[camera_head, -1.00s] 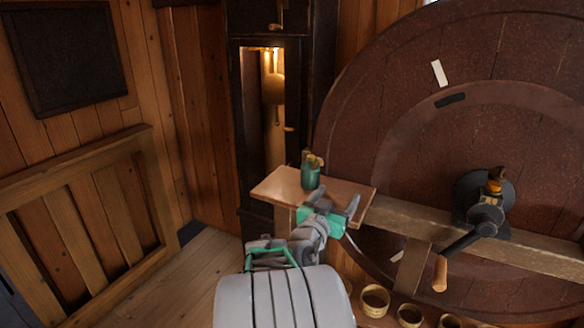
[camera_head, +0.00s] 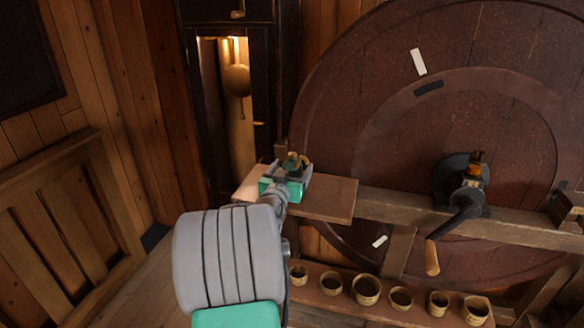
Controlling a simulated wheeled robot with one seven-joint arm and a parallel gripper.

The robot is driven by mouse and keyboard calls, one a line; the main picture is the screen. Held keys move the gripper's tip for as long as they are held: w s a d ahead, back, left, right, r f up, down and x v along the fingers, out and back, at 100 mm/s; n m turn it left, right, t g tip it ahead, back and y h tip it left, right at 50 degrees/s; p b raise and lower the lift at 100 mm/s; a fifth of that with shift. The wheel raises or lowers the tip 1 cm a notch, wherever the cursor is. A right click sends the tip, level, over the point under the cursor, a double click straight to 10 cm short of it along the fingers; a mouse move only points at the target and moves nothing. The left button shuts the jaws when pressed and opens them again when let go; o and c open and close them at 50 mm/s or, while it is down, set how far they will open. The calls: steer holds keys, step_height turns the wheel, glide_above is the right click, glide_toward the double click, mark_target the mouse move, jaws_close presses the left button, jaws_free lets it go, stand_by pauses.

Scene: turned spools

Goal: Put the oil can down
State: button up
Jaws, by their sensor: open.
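The oil can (camera_head: 292,160) stands on the small wooden shelf (camera_head: 332,198) in front of the big wheel. I cannot tell whether a finger touches the can. The right part of the shelf is bare.
The big round brown wheel (camera_head: 400,130) rises behind the shelf. A crank (camera_head: 461,217) with a wooden handle juts out at the right. Several small cups (camera_head: 366,288) stand in a row on a lower board. A tall dark clock case (camera_head: 270,95) is behind on the left.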

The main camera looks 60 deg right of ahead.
steer(key=shift+c, duration=0.3)
jaws_close()
stand_by(0.6)
steer(key=shift+r, duration=0.1)
